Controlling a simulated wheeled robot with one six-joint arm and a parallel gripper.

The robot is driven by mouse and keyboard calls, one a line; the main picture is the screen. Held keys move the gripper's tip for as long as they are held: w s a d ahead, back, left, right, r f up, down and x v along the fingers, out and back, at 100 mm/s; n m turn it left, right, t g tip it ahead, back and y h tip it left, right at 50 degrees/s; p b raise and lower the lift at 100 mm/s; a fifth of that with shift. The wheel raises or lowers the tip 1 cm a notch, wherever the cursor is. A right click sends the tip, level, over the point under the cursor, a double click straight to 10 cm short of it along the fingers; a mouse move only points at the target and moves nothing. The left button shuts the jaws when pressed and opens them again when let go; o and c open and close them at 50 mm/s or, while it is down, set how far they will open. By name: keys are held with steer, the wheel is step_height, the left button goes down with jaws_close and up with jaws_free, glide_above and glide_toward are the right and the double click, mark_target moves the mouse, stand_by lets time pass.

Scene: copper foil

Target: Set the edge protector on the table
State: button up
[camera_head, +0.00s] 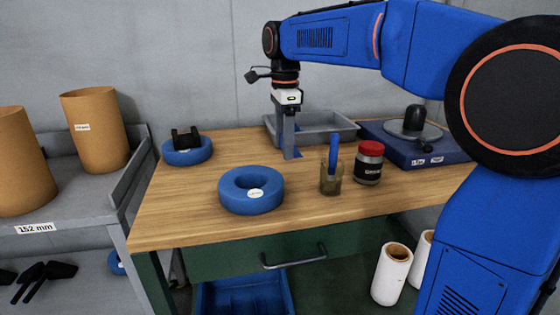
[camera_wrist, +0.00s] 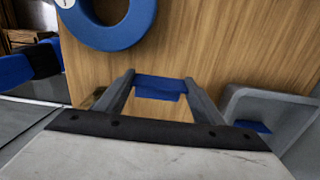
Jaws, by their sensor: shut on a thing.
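My gripper (camera_head: 289,148) points straight down over the wooden table (camera_head: 200,215), in front of the grey tray. It is shut on a small blue piece, which looks like the edge protector (camera_wrist: 160,86). In the wrist view the piece spans the gap between the two fingertips. In the head view only a little blue shows at the fingertips, low over the tabletop. I cannot tell whether it touches the wood.
A blue ring (camera_head: 251,203) lies front left; another (camera_head: 187,157) holds a black part. The grey tray (camera_head: 345,124) has a blue piece inside (camera_wrist: 250,126). A cup (camera_head: 331,184) with a blue-handled tool, a red-lidded jar (camera_head: 368,169) and a dark blue device (camera_head: 428,151) stand right.

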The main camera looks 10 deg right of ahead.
mark_target(284, 172)
steer(key=shift+f, duration=2.8)
steer(key=shift+f, duration=0.1)
steer(key=o, duration=1)
steer(key=shift+o, duration=0.2)
step_height(284, 172, up, 12)
steer(key=shift+r, duration=0.1)
